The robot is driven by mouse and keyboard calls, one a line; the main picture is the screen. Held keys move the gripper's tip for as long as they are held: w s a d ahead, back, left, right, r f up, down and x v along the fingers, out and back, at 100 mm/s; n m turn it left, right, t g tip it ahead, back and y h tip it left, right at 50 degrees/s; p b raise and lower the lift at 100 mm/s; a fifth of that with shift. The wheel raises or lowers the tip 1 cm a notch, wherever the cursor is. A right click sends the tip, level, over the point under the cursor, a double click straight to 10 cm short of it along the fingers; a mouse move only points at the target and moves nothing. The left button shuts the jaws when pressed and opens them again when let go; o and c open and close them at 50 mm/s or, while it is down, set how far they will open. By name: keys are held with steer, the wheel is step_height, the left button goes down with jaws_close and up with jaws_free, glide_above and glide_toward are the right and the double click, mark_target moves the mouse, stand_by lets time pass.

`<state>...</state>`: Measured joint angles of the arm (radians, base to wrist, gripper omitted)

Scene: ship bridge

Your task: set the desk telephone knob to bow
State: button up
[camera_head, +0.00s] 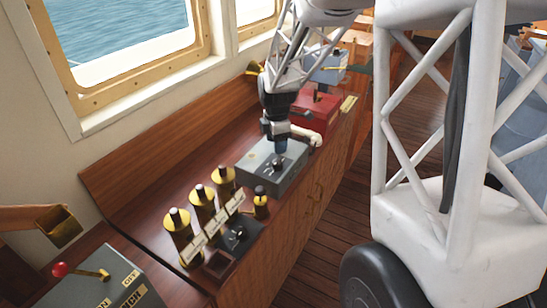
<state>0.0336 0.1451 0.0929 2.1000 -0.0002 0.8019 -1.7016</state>
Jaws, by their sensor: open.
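The desk telephone appears to be the grey box (262,181) on the wooden console. A small dark knob (278,164) stands on its top face. The knob's pointing direction and any labels are too small to read. My gripper (281,147) reaches down from above and is open. Its tips are just above the knob, near the back right of the box. I cannot tell whether they touch the knob. A white handset-like piece (308,135) shows beside the gripper, partly hidden by it.
Several brass cylinders (202,201) with name plates stand left of the grey box. A red box (319,110) is behind my gripper. A grey unit with a red-knobbed lever (85,272) is at the lower left. Bare wood (150,200) lies toward the wall.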

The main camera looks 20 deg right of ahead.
mark_target(276, 162)
steer(key=shift+w+f, duration=0.15)
steer(key=shift+w, duration=0.05)
stand_by(0.3)
steer(key=shift+f, duration=3.9)
steer(key=c, duration=0.9)
